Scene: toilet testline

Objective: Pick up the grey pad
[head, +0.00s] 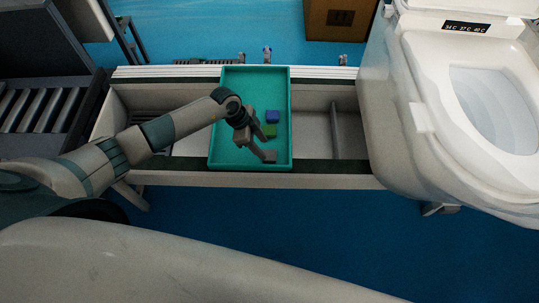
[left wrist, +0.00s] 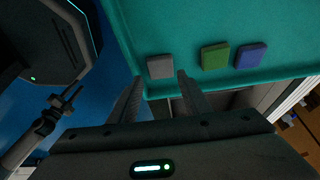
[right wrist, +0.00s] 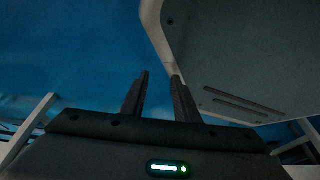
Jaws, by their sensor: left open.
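The grey pad (head: 269,157) lies in the teal tray (head: 223,155), near its front right corner in the head view. In the left wrist view the grey pad (left wrist: 160,67) shows just beyond the fingertips, in line with the gap between them. My left gripper (head: 264,144) is open over the tray, fingers pointing down towards the pad. Its two fingers also show in the left wrist view (left wrist: 158,77), with nothing between them. My right gripper (right wrist: 158,77) shows only in the right wrist view, with its fingers apart and empty, away from the tray.
A green pad (head: 269,131) and a blue pad (head: 273,116) lie behind the grey pad in the tray. The tray rests across a conveyor frame (head: 340,176). A white toilet (head: 425,95) stands close on the right. A roller conveyor (head: 45,110) is at left.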

